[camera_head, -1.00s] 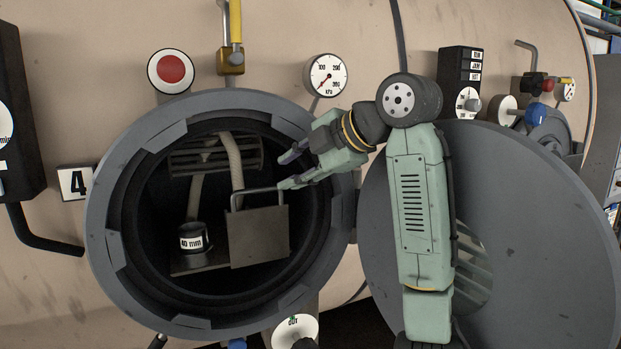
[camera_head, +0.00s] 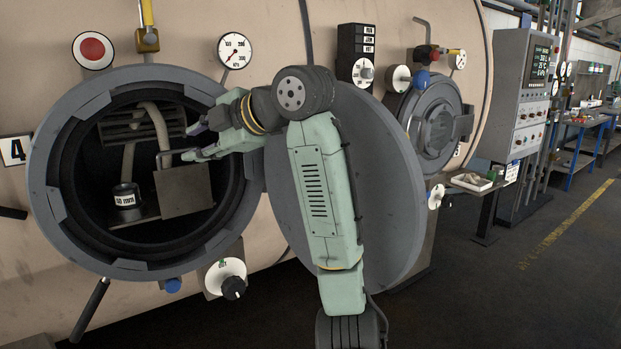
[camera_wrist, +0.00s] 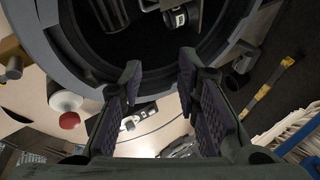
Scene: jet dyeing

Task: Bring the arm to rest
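My gripper (camera_head: 188,142) is at the end of my green arm, in front of the right part of the round open port (camera_head: 48,170) in the head view. Its two fingers are apart, with nothing seen between them. The lower finger overlaps the handle of a grey metal plate or box (camera_head: 183,192) inside the port; I cannot tell whether they touch. In the wrist view my gripper (camera_wrist: 158,80) also shows open and empty, with the port's dark interior beyond the fingertips.
The round port door (camera_head: 392,190) stands open behind my arm. A cup marked 40 mm (camera_head: 127,197) sits inside the port. A gauge (camera_head: 234,50), a red button (camera_head: 93,50) and a dial (camera_head: 226,275) surround the port.

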